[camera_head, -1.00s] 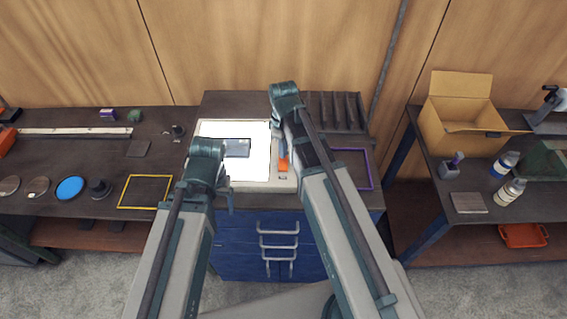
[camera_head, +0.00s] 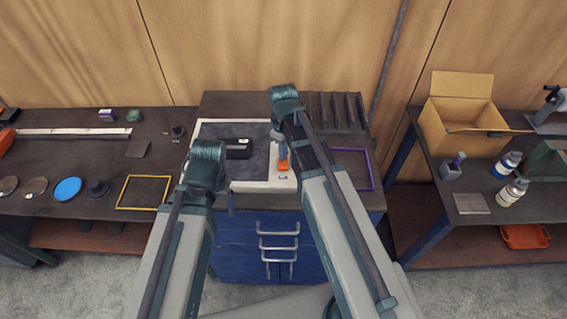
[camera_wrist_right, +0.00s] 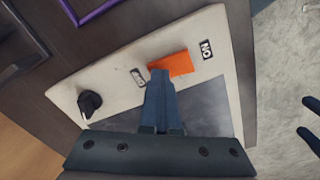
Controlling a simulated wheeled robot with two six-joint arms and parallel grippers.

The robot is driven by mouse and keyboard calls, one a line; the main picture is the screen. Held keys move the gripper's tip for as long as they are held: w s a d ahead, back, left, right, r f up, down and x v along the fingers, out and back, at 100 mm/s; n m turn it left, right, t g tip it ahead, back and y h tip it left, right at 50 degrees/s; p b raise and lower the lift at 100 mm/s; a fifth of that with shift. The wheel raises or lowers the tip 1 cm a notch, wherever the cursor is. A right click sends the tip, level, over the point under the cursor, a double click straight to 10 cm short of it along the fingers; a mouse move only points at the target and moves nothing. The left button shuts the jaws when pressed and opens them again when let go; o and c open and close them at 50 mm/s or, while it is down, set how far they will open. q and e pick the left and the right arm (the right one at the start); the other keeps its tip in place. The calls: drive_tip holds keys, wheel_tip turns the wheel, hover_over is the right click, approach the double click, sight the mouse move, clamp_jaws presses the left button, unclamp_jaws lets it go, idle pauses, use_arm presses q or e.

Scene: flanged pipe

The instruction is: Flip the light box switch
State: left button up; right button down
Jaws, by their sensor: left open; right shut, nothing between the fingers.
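The light box (camera_head: 225,129) has a pale frame, and its panel (camera_head: 258,160) is dark. Its orange switch (camera_head: 282,165) is on the right side strip; in the right wrist view the switch (camera_wrist_right: 172,64) lies between the OFF label (camera_wrist_right: 137,77) and the ON label (camera_wrist_right: 206,48). My right gripper (camera_wrist_right: 160,78) is shut and empty, its tips right at the switch's edge; I cannot tell if they touch. My left gripper (camera_head: 230,203) is open near the box's front left corner, partly hidden by its arm. Its fingers seem to show at the wrist view's right edge.
A small dark object (camera_head: 238,148) lies on the panel. A black knob (camera_wrist_right: 89,102) stands on the box's strip. A purple frame (camera_head: 371,170) and slotted rack (camera_head: 338,110) are to the right. A yellow frame (camera_head: 145,206) lies on the left bench.

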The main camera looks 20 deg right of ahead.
use_arm(q)
drive_tip(key=shift+r, duration=0.15)
use_arm(e)
drive_tip(key=shift+r, duration=0.1)
use_arm(q)
wheel_tip(320, 180, up, 7)
drive_tip(key=p, duration=0.7)
use_arm(e)
wheel_tip(320, 180, up, 7)
drive_tip(key=shift+s, duration=0.1)
